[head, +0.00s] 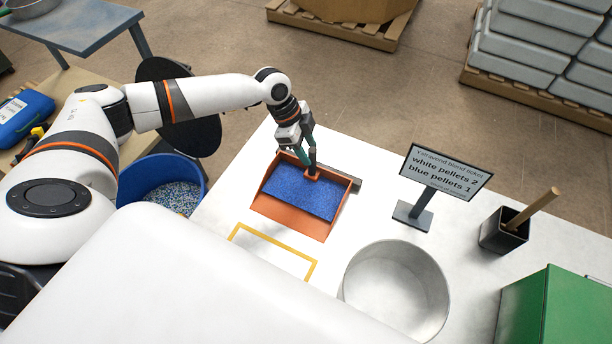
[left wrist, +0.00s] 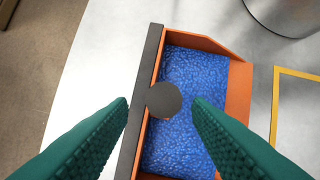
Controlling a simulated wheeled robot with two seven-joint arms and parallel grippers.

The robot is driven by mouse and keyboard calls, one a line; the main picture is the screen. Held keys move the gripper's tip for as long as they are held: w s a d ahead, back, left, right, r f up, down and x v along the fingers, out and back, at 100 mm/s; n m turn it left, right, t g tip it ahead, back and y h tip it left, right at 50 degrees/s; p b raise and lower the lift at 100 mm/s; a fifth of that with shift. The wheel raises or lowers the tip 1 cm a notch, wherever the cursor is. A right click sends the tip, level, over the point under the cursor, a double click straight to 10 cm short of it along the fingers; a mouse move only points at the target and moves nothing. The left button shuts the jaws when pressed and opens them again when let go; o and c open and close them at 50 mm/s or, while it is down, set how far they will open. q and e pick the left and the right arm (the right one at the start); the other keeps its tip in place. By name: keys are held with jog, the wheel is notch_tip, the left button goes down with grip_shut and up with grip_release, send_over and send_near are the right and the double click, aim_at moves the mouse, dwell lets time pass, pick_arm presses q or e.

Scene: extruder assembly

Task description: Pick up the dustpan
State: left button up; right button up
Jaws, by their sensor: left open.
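The orange dustpan (head: 272,217) lies on the white table, filled with blue pellets (head: 301,193). In the left wrist view, the dustpan (left wrist: 238,92) shows with its blue pellets (left wrist: 190,100) and a dark bar along its back edge. A dark round knob, seemingly the handle end, stands at that edge (left wrist: 164,100). My left gripper (head: 311,160) is above the dustpan's back edge, pointing down. Its green fingers (left wrist: 160,110) are open, one on each side of the knob in the picture. I cannot tell whether they touch it. My right gripper is not in view.
A yellow outline (head: 272,240) marks the table in front of the dustpan. A round metal bowl (head: 396,290), a sign (head: 444,173) reading white pellets 2, blue pellets 1, a dark cup (head: 503,231) and a green box (head: 560,310) stand rightward. A blue bucket of pellets (head: 160,183) is left.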

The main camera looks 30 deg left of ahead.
aim_at(315, 160)
pick_arm(q)
jog(key=x, duration=0.1)
jog(key=p+x, duration=0.1)
jog(key=x, duration=0.1)
jog(key=shift+s+d+f, duration=0.1)
jog(key=shift+d+f, duration=0.1)
jog(key=shift+d, duration=0.2)
jog(key=shift+d+f, duration=0.15)
jog(key=shift+f, duration=0.4)
grip_shut()
